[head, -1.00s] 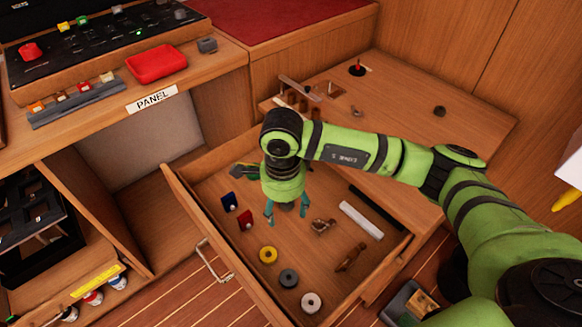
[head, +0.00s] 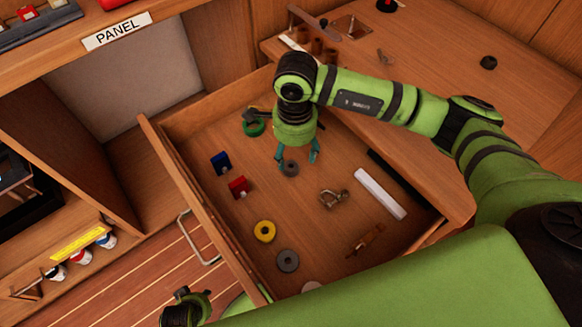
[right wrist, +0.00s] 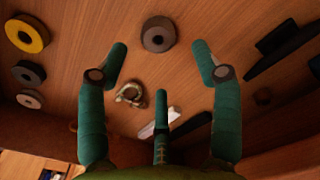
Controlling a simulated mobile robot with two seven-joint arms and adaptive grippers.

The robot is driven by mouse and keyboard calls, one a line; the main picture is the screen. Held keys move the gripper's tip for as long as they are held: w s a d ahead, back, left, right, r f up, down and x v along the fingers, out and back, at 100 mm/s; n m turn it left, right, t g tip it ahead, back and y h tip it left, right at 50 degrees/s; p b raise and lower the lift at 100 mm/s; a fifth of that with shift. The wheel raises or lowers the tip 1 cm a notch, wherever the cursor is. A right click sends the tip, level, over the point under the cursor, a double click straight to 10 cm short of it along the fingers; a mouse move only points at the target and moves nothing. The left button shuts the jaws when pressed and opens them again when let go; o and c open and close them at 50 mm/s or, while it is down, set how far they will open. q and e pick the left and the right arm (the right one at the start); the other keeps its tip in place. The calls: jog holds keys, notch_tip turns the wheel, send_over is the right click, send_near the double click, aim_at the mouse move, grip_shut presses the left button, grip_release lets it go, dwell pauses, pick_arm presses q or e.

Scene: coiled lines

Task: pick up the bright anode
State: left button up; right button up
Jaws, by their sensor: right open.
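A pale, bright bar (head: 380,193), which looks like the bright anode, lies flat in the open drawer, left of a black bar (head: 401,178). In the right wrist view the pale bar (right wrist: 146,131) is partly hidden behind the lower finger. My right gripper (head: 297,157) is open and empty above the drawer, left of the pale bar and apart from it. A dark grey ring (head: 290,168) lies below its fingers; it also shows in the right wrist view (right wrist: 158,34).
The drawer also holds a shackle (head: 333,198), a yellow ring (head: 265,231), a grey ring (head: 288,261), a brown piece (head: 366,239), and blue (head: 221,163) and red (head: 239,187) pieces. Drawer walls surround them. A wooden worktop (head: 440,95) lies to the right.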

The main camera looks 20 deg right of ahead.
aim_at(293, 165)
notch_tip(293, 165, down, 5)
jog(key=shift+f, duration=0.1)
jog(key=shift+w, duration=0.1)
jog(key=c, duration=1.3)
